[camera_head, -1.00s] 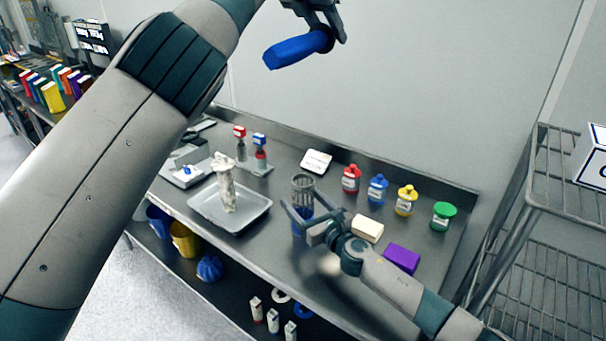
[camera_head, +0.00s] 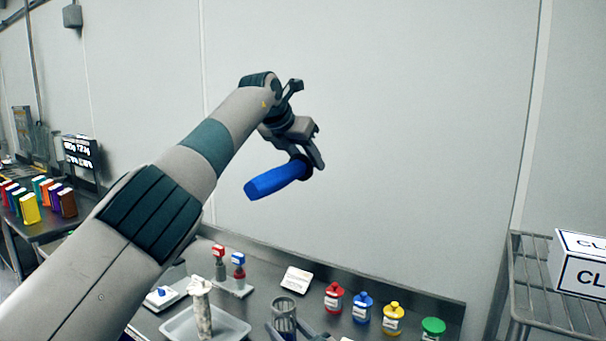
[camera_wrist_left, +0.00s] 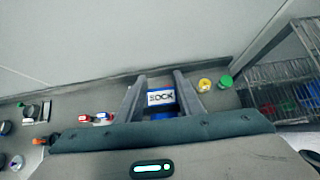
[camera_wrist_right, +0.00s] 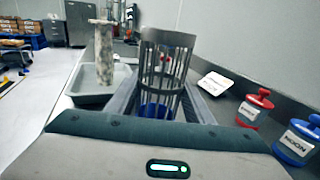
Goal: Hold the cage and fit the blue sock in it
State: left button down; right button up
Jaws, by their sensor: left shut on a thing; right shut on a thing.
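The blue sock (camera_head: 276,180) is a long blue tube held high above the bench in the head view. My left gripper (camera_head: 304,168) is shut on one end of it; the sock tilts down to the left. In the left wrist view a label reading SOCK (camera_wrist_left: 160,97) shows between the fingers. The cage (camera_head: 284,312) is a grey slatted cylinder standing upright on the bench, its lower part cut off in the head view. My right gripper (camera_wrist_right: 160,100) is shut on the cage (camera_wrist_right: 165,60), with a blue part low inside or behind its bars. The sock and cage are well apart.
A grey tray (camera_wrist_right: 88,97) with a whitish upright column (camera_wrist_right: 104,55) stands left of the cage. Red (camera_head: 334,297), blue (camera_head: 362,307), yellow (camera_head: 393,316) and green (camera_head: 433,328) jars line the bench's right. A wire rack (camera_head: 530,290) stands far right. Air above the bench is clear.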

pick_arm(q)
jog(key=s+d+f+m+g+h, duration=0.2)
jog(key=s+d+f+m+h, duration=0.15)
jog(key=d+h, duration=0.25)
jog(key=s+d+f+m+g+h, duration=0.1)
jog(key=s+d+f+m+h, duration=0.25)
jog(key=d+h, duration=0.2)
jog(key=s+a+f+n+t+h, duration=0.1)
jog(key=a+f+t+h, duration=0.1)
jog(key=a+t, duration=0.3)
jog(key=a+f+n+t+h, duration=0.2)
jog(key=a+t, duration=0.3)
jog(key=a, duration=0.9)
jog(key=shift+s+a+h, duration=0.15)
jog(key=shift+s+h, duration=0.2)
jog(key=shift+s, duration=0.05)
jog(key=shift+f, duration=0.2)
jog(key=shift+f, duration=0.65)
jog(key=shift+f, duration=0.3)
jog(key=shift+s+f, duration=0.1)
jog(key=shift+f, duration=1.2)
